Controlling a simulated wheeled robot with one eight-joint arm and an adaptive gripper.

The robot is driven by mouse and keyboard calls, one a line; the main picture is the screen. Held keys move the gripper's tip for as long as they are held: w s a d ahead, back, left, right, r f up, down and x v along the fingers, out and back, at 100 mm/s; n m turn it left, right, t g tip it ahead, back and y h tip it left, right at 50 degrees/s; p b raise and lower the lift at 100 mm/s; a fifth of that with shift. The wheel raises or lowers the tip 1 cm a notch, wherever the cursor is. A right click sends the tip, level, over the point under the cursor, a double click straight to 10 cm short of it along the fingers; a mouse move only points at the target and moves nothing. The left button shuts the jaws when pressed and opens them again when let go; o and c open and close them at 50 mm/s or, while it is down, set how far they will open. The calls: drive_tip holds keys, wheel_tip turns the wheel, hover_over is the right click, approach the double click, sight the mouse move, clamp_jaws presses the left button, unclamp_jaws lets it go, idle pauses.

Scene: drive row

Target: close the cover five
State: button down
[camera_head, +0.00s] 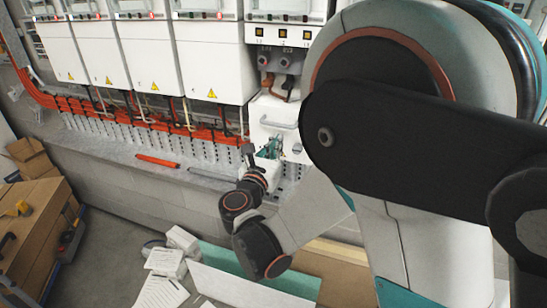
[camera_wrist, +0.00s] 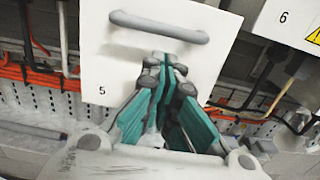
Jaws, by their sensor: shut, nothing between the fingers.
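The white cover five (camera_wrist: 97,62), marked "5" at its lower left, fills the upper middle of the wrist view. A grey bar handle (camera_wrist: 160,27) runs across its upper part. In the head view the cover (camera_head: 262,112) is below the rightmost drive unit, partly hidden by my arm and gripper. My gripper (camera_wrist: 168,62) is shut and empty, its teal-padded fingers in front of the cover below the handle. Whether the fingertips touch the cover cannot be told. My gripper also shows in the head view (camera_head: 271,146). The opening above the cover shows cables and connectors (camera_head: 280,62).
A cover marked "6" (camera_wrist: 290,25) is at the right in the wrist view. Orange and black cables (camera_head: 120,115) run along a perforated metal strip below the drives. An orange bar (camera_head: 157,161) lies on the ledge. Cardboard boxes (camera_head: 35,205) stand at the left.

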drive_tip(key=shift+w+r, duration=0.15)
drive_tip(key=shift+r, duration=0.3)
drive_tip(key=shift+r, duration=0.1)
wheel_tip(320, 180, up, 17)
drive_tip(key=p, duration=0.9)
drive_tip(key=shift+w, duration=0.1)
